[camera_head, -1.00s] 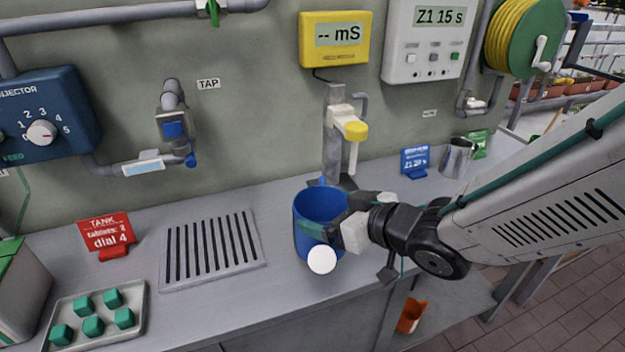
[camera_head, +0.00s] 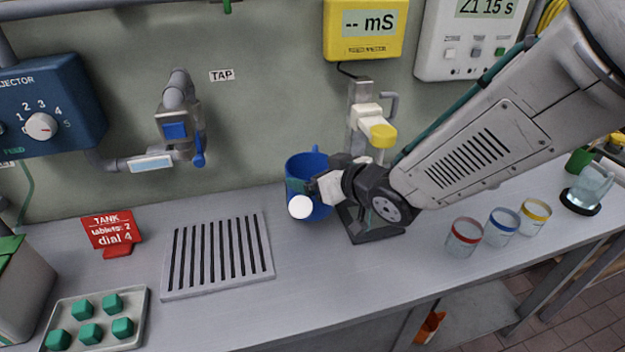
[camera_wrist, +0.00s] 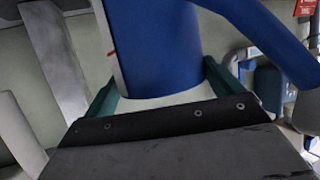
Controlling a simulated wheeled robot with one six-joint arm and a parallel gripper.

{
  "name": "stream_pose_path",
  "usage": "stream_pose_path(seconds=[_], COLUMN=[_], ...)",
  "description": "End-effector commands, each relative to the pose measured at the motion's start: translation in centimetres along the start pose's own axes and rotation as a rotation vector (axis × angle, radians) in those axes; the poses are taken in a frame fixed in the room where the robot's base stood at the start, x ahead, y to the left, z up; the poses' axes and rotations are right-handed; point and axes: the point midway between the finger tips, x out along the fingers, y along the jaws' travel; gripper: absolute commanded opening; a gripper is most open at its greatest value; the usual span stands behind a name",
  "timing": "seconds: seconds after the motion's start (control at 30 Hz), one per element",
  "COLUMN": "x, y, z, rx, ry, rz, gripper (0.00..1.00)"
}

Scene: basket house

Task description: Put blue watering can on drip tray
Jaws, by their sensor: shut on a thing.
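The blue watering can (camera_head: 295,180) is in my gripper (camera_head: 318,188), to the right of the drip tray and in front of the grey probe stand. It is roughly upright, with a white round spout end toward the viewer. My gripper is shut on it from the right; the arm hides part of the can. In the wrist view the blue can body (camera_wrist: 155,45) sits between the green fingers. The drip tray (camera_head: 264,280) is a grey slotted plate lying empty on the bench under the tap (camera_head: 175,125).
A red tank sign (camera_head: 108,232) and a tray of green cubes (camera_head: 60,310) lie left of the drip tray. The yellow-handled probe stand (camera_head: 372,225) is close behind my gripper. Several glass beakers with coloured rims (camera_head: 465,237) stand at the right. The bench between can and drip tray is clear.

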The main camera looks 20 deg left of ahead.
Motion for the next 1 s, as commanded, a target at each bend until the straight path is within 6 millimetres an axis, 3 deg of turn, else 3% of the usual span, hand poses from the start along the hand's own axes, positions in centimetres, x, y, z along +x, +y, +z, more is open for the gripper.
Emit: stream_pose_path(seconds=[0.1, 0.3, 0.7, 0.73, 1.0], x=[0.8, 1.8, 2.1, 2.0, 2.0], y=[0.2, 0.4, 0.3, 0.3, 0.2], z=[-0.2, 3.0, 3.5, 3.4, 3.2], rx=[0.002, 0.004, 0.002, 0.002, 0.002], ry=[0.001, -0.003, 0.0, 0.0, 0.001], rz=[0.004, 0.006, 0.005, 0.005, 0.004], gripper=[0.55, 0.55, 0.55, 1.0, 1.0])
